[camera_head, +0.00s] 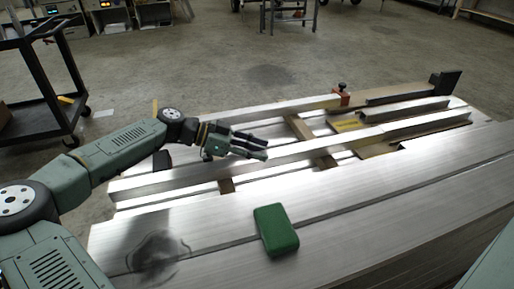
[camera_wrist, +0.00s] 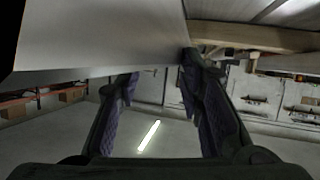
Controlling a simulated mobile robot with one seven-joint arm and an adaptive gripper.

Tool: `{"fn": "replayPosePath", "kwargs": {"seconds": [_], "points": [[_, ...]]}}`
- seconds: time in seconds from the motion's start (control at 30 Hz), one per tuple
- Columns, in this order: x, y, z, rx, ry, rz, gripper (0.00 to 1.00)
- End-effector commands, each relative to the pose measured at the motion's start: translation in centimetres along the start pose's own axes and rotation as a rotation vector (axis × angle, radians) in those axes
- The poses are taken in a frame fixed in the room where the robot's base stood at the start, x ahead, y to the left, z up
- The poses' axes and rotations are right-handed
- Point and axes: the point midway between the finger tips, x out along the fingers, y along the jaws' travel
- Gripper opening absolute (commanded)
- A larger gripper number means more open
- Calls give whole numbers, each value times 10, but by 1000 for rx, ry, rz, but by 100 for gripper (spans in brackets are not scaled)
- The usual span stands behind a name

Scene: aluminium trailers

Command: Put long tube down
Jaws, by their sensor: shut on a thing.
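The long tube (camera_head: 330,145) is a bare aluminium bar. In the head view it runs from lower left to upper right over the trailer frame. My gripper (camera_head: 262,149) is at its middle-left part, with dark fingers reaching right and shut on it. In the wrist view, the tube's broad grey face (camera_wrist: 100,40) fills the upper left, and the dark fingers of my gripper (camera_wrist: 160,85) stand on both sides below it. The exact contact is partly hidden. I cannot tell whether the tube rests on the wooden pieces beneath or is slightly raised.
A green block (camera_head: 276,230) lies on the wide aluminium surface (camera_head: 370,205) in front. Wooden blocks (camera_head: 299,126) and other metal bars (camera_head: 270,111) lie behind. A red clamp (camera_head: 341,95) and a dark upright block (camera_head: 445,82) stand farther back. A black cart (camera_head: 35,120) is at left.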

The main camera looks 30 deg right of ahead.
Motion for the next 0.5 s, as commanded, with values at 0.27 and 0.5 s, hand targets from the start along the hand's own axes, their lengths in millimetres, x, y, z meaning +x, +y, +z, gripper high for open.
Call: {"fn": "replayPosePath", "kwargs": {"seconds": [0.27,0.5], "points": [[2,0,4,0,0,0,35],[2,0,4,0,0,0,51]]}}
